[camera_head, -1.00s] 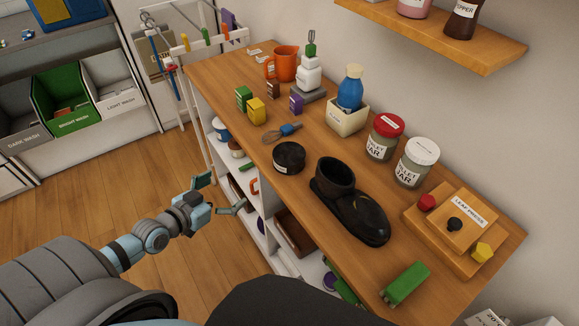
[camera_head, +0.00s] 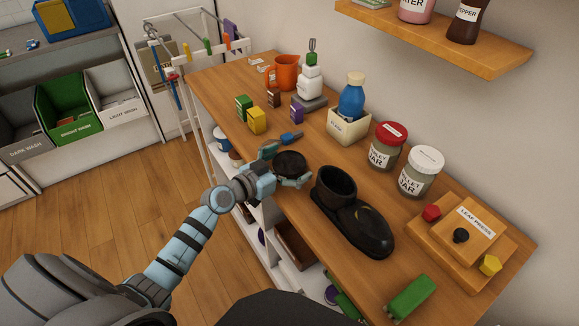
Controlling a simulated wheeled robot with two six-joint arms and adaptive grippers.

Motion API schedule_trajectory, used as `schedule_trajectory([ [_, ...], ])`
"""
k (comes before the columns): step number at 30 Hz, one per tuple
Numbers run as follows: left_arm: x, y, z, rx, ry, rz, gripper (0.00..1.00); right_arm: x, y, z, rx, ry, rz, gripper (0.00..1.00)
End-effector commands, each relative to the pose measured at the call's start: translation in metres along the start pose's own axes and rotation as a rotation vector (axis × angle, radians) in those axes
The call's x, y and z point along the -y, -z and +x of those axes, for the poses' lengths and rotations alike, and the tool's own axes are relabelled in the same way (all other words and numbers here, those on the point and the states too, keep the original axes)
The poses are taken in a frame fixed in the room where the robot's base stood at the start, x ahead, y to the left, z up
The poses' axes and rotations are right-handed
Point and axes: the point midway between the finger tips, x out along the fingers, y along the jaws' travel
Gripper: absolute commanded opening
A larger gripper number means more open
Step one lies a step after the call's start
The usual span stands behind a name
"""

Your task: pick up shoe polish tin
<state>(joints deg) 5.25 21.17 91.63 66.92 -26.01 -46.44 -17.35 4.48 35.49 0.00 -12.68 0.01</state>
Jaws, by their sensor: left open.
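The shoe polish tin (camera_head: 291,163) is a round black tin on the wooden shelf top, left of the black boot. My left gripper (camera_head: 289,166) is open at the tin, with one finger on its far-left side and the other on its near-right side. The gripper hides part of the tin's front edge. I cannot tell whether the fingers touch it. My right gripper is not in the view.
The black boot (camera_head: 361,228) stands close to the right of the gripper. A blue brush (camera_head: 291,135) lies just behind the tin. Yellow (camera_head: 257,120) and green blocks, a cream box (camera_head: 349,126) and two jars (camera_head: 386,146) stand further back.

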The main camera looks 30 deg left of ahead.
Motion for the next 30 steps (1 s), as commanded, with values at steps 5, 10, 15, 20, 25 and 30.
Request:
schedule_trajectory([
  [5, 0.000, 0.000, 0.000, 0.000, 0.000, 0.001, 0.97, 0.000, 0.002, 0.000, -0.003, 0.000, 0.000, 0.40],
  [10, 0.000, 0.000, 0.000, 0.000, 0.001, 0.001, 0.70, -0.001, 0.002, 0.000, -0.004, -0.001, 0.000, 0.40],
  [15, 0.000, 0.000, 0.000, 0.001, 0.001, 0.000, 0.42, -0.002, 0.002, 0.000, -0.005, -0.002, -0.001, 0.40],
  [20, 0.000, 0.000, 0.000, 0.000, 0.001, 0.001, 0.38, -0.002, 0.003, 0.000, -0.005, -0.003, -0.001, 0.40],
  [25, 0.001, 0.004, -0.001, 0.000, 0.001, 0.001, 0.38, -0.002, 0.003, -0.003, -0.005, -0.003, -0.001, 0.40],
  [30, 0.001, 0.030, -0.006, -0.001, 0.000, 0.004, 0.38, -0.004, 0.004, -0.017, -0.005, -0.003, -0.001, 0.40],
])
